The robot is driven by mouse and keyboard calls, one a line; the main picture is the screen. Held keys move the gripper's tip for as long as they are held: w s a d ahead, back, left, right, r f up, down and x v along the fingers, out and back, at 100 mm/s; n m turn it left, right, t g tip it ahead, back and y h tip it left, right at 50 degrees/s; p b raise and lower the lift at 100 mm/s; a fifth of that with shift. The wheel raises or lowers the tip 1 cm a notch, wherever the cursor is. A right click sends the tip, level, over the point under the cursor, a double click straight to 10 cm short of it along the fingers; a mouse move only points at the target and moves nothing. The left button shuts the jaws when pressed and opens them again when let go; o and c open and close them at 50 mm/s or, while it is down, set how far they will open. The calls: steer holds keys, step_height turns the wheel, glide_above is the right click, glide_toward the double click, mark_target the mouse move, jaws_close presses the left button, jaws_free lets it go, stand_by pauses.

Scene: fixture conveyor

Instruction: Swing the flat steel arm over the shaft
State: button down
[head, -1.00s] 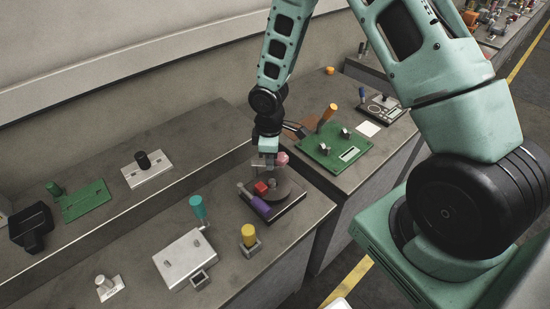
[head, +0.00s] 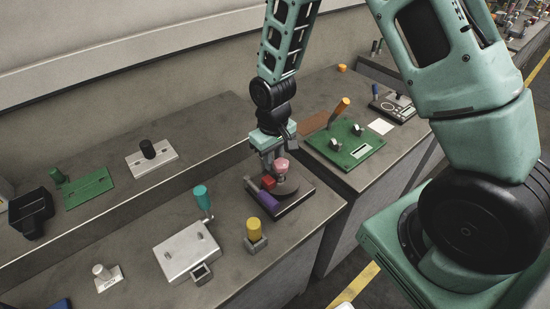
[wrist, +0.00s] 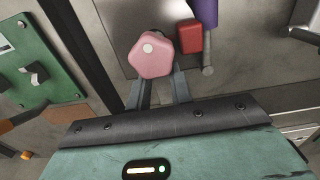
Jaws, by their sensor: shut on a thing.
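The dark fixture (head: 293,204) stands near the right end of the front bench. On it are a round grey disc (head: 291,188), a purple cylinder (head: 268,201) and a red block (head: 269,183). A pink faceted knob (head: 282,163) stands above the disc. My gripper (head: 269,160) is at the knob, pointing down. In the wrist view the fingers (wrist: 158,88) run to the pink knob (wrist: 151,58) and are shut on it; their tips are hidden. The red block (wrist: 189,37) and purple cylinder (wrist: 203,13) lie beside it.
A yellow-topped part (head: 254,229) and a silver box (head: 187,252) with a teal handle (head: 202,197) stand to the left. A green board (head: 345,146) with an orange handle (head: 340,109) is to the right. Bare bench lies in front of the fixture.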

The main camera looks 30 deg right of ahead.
steer(key=shift+a+m, duration=0.1)
steer(key=shift+m, duration=0.2)
steer(key=c, duration=1.2)
jaws_free()
steer(key=shift+c, duration=0.2)
step_height(320, 180, up, 18)
steer(key=b, duration=0.2)
steer(key=shift+f, duration=0.25)
